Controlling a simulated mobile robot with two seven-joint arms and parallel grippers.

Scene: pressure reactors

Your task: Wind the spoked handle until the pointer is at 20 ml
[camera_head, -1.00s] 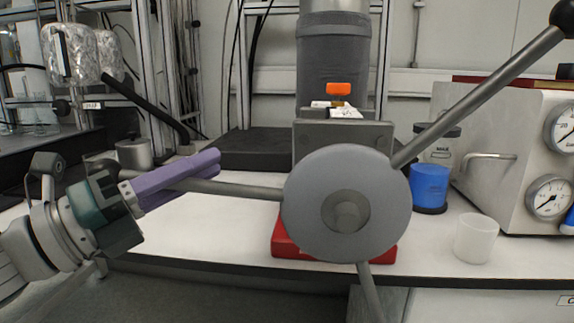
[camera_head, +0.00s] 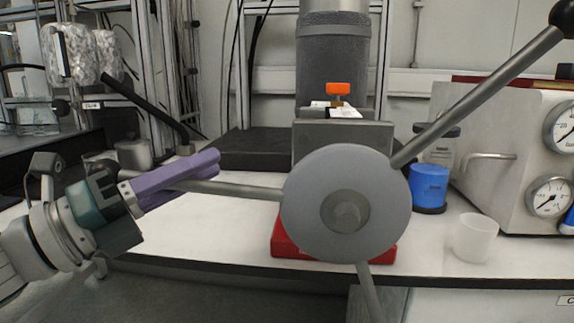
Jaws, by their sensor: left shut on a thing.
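The spoked handle (camera_head: 385,220) has a grey round hub facing me at the centre. One spoke rises to the upper right and ends in a black ball. A second spoke runs left and a third points down. My left gripper (camera_head: 205,170), with purple fingers, is shut on the left spoke (camera_head: 245,189) near its outer part. The far end of that spoke is hidden by the gripper or beyond it. I cannot make out the pointer or a 20 ml mark. My right gripper is not in view.
A red base (camera_head: 285,240) sits below the hub and a dark cylinder (camera_head: 335,65) stands behind it. To the right are a white cup (camera_head: 475,238), a blue-banded container (camera_head: 429,185) and a metal box with gauges (camera_head: 515,150). The bench front edge runs below.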

